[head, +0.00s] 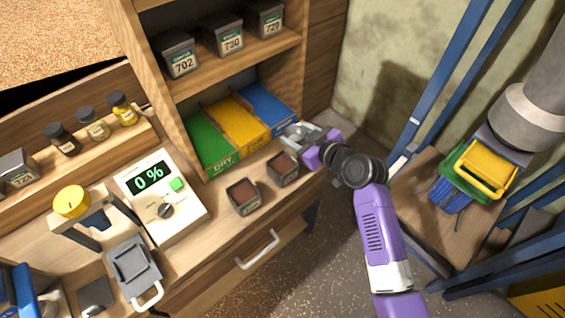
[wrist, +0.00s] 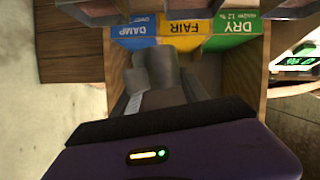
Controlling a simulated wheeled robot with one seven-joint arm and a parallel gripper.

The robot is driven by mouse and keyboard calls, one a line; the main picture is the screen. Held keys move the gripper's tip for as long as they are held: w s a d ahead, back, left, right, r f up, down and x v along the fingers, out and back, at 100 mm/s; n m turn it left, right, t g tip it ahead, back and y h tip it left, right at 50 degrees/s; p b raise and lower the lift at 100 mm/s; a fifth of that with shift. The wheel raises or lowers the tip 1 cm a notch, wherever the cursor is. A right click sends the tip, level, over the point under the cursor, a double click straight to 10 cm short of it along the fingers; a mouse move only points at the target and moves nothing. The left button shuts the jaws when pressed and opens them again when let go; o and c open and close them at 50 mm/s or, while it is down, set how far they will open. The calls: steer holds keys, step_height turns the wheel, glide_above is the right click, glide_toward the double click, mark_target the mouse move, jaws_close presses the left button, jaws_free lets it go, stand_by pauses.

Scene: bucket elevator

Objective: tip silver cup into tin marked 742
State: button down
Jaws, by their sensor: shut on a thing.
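My gripper (head: 308,146) is over the right end of the wooden counter, in front of the coloured bins. It is shut on a small silver-grey cup (head: 296,131). The cup also shows between the fingers in the wrist view (wrist: 154,68), where it is dark and blurred. I cannot tell its tilt or what is in it. Two open tins with brown contents stand on the counter left of my gripper: a nearer one (head: 242,197) and one closer to the gripper (head: 284,168). Their labels are not readable, and no 742 mark is legible.
Green (head: 210,142), yellow (head: 238,124) and blue (head: 266,104) bins sit in the cabinet behind the cup. Tins marked 702 (head: 180,57), 730 (head: 224,36) and 729 (head: 266,18) stand on the shelf above. A meter reading 0 % (head: 160,196) stands left of the open tins.

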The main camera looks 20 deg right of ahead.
steer(key=shift+w+d+r, duration=0.2)
steer(key=shift+d+r, duration=0.2)
steer(key=shift+r, duration=0.35)
steer(key=shift+d+f+m+y, duration=0.15)
steer(key=shift+f+m+y, duration=0.05)
steer(key=shift+m+y, duration=0.2)
steer(key=shift+f+m, duration=0.1)
steer(key=shift+m, duration=0.2)
steer(key=shift+r+p, duration=0.9)
steer(key=shift+r, duration=0.65)
